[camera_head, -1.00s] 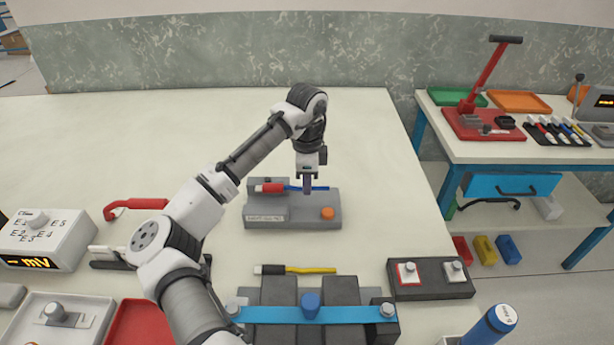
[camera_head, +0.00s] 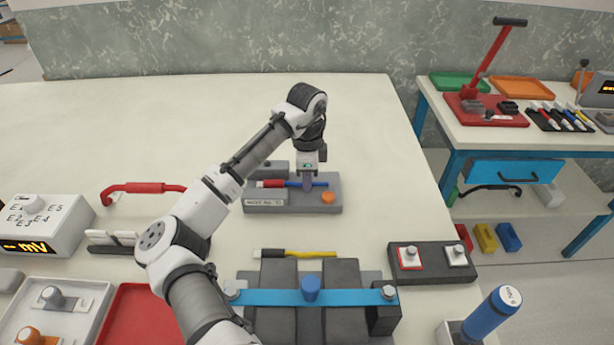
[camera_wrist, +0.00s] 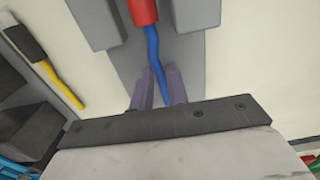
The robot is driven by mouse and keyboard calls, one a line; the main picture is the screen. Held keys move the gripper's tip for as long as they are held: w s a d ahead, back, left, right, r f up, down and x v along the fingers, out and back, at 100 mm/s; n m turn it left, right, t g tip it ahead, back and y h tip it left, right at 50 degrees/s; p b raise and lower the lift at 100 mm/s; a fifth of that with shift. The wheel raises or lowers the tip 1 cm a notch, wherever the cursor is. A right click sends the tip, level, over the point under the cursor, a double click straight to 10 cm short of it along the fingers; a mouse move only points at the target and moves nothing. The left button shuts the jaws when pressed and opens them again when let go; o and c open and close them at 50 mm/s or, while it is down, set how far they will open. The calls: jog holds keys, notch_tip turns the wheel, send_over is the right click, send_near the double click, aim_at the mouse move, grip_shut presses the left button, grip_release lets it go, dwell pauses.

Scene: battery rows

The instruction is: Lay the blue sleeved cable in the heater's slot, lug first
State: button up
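The heater (camera_head: 332,207) is a grey block with an orange button on the right part of its top. The blue cable (camera_head: 318,184) with its red sleeve (camera_head: 272,184) lies level over the heater, sleeve end to the left. My gripper (camera_head: 308,184) points down and is shut on the blue cable, right of the sleeve. In the wrist view the cable (camera_wrist: 152,45) runs between the two fingers, and the red sleeve (camera_wrist: 143,10) lines up between two grey heater walls. The lug is not clear. I cannot tell whether the sleeve touches the slot floor.
A yellow cable (camera_head: 310,253) with a black sleeve lies in front of the heater. Nearer is a dark battery block with a blue strap (camera_head: 265,297). A meter (camera_head: 40,225) and a red-handled tool (camera_head: 140,187) are at left. The table behind the heater is clear.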

jog(key=o, duration=0.5)
jog(key=shift+r, duration=0.1)
